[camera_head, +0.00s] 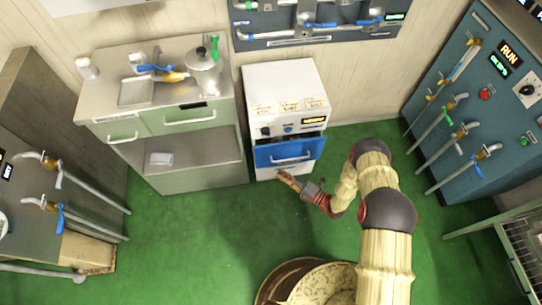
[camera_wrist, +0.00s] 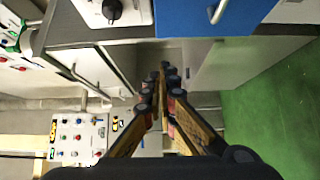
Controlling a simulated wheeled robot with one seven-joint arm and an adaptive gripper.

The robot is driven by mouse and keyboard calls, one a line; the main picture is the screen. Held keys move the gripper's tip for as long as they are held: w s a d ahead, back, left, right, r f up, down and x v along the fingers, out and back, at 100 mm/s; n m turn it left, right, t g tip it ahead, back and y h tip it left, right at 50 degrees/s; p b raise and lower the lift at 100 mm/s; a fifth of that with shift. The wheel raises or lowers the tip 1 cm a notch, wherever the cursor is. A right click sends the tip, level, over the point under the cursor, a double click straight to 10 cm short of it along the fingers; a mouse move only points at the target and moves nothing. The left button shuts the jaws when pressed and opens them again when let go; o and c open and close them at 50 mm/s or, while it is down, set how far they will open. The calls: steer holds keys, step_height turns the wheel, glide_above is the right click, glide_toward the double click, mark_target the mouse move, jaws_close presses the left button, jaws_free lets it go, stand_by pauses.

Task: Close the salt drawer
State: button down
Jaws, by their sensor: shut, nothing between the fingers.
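No drawer has a label I can read as salt. A blue-fronted drawer (camera_head: 290,152) with a pale bar handle sits low in the white cabinet; a dark gap shows above its front, and it seems to stand out from the cabinet. The steel counter has two pale-green drawer fronts, a left one (camera_head: 122,131) and a wider right one (camera_head: 185,117); how far they are pulled out is unclear. My gripper (camera_head: 286,179) is shut and empty, low in front of the blue drawer. Its fingertips (camera_wrist: 162,84) meet in the wrist view, with a blue panel (camera_wrist: 238,14) beyond them.
The white cabinet (camera_head: 284,86) stands right of the steel counter (camera_head: 110,67), which holds a pot (camera_head: 204,70) and a tray (camera_head: 135,92). A blue panel with pipes (camera_head: 490,95) stands at the right. Green floor (camera_head: 190,220) is free in front.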

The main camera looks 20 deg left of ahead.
steer(key=w+b+x, duration=0.1)
steer(key=b+x, duration=0.1)
steer(key=x, duration=0.4)
steer(key=w+b+x, duration=0.1)
steer(key=b+x, duration=0.2)
steer(key=x, duration=0.4)
steer(key=shift+w+d+r, duration=0.25)
steer(key=shift+w+d, duration=0.15)
